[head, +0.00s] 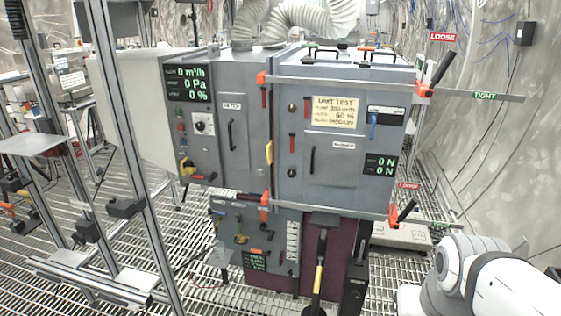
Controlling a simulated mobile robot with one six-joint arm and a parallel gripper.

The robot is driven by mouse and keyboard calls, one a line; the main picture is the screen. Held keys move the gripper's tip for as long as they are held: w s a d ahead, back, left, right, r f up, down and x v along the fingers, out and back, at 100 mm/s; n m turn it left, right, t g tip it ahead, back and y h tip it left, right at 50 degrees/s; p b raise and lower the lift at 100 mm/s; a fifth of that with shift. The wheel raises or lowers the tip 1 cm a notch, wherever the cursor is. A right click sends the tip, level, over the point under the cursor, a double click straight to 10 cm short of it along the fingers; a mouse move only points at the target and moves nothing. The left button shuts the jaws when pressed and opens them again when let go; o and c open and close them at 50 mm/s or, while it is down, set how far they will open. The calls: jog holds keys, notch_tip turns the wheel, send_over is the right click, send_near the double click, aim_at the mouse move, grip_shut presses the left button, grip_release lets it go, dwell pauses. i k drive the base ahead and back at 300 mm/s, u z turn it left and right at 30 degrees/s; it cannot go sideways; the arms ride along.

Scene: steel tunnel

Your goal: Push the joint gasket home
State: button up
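A grey steel unit stands in the middle of the head view, made of a left cabinet (233,118) labelled like a heater and a right cabinet (345,150). A vertical joint runs between them. A short yellow piece (269,153) shows at this joint, about halfway up. It may be the gasket, but I cannot tell for sure, nor how far it stands out. Orange clamp parts (261,79) sit at the top of the joint, with more orange (265,200) at its bottom. My gripper is not in view; only white arm links show at the lower right.
Orange-ended levers stand at the right cabinet's upper (424,90) and lower right (394,213), beside LOOSE and TIGHT signs. A yellow-and-black handled tool (318,278) stands in front below. Metal posts (130,140) rise at left.

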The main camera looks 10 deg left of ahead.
aim_at(272, 147)
jog(key=u, duration=0.2)
jog(key=k, duration=0.75)
jog(key=u, duration=0.85)
jog(key=i, duration=1.25)
jog(key=z, duration=0.4)
jog(key=i, duration=0.85)
jog(key=z, duration=0.6)
